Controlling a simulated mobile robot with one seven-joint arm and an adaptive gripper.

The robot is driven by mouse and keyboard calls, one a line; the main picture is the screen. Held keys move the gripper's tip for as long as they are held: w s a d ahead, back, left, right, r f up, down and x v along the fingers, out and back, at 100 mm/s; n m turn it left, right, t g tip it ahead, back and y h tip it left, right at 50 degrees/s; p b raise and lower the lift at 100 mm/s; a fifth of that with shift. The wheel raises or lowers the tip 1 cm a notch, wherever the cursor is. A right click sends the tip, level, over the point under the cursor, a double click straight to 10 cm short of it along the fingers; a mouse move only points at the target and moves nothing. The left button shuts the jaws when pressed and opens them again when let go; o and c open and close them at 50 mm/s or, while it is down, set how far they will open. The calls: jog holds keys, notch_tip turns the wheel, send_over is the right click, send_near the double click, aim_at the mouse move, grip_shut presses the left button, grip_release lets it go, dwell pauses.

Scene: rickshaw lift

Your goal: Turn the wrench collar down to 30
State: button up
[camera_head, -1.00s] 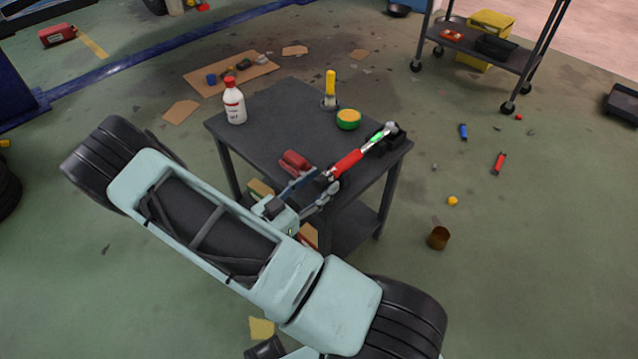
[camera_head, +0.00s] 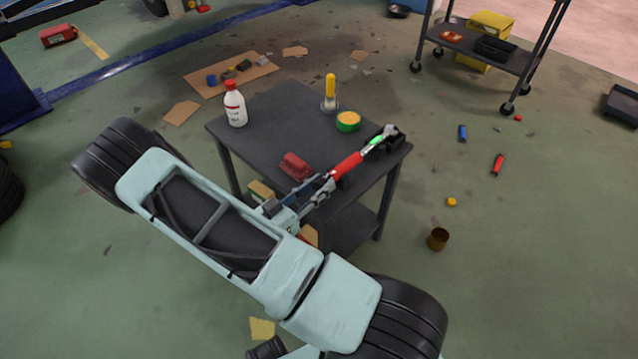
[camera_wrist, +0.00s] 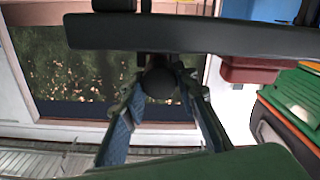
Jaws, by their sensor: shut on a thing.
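The torque wrench (camera_head: 347,164) has a red grip, a bright green-lit section and a metal head. It lies slantwise along the right side of the dark table, its head at a black holder (camera_head: 391,138). My gripper (camera_head: 326,184) is shut on the near end of the wrench, at the collar. In the wrist view, my two blue-padded fingers (camera_wrist: 162,88) close from both sides around the dark round end of the wrench (camera_wrist: 160,76). The collar's scale and number are too small to read.
On the table (camera_head: 262,130) stand a white bottle with a red cap (camera_head: 235,106), a yellow-handled tool (camera_head: 330,92), a green-and-yellow round tin (camera_head: 348,121) and a red object (camera_head: 295,166) close to my gripper. A wheeled cart (camera_head: 490,50) stands at the back right.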

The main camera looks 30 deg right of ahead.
jog(key=n+p, duration=0.1)
jog(key=n, duration=0.3)
jog(key=shift+n+p, duration=0.3)
jog(key=shift+p, duration=0.05)
jog(key=n+p, duration=0.1)
jog(key=n, duration=0.3)
jog(key=shift+f, duration=0.1)
jog(key=shift+n, duration=0.3)
jog(key=o, duration=1.2)
jog(key=shift+c, duration=0.2)
jog(key=shift+w, duration=0.1)
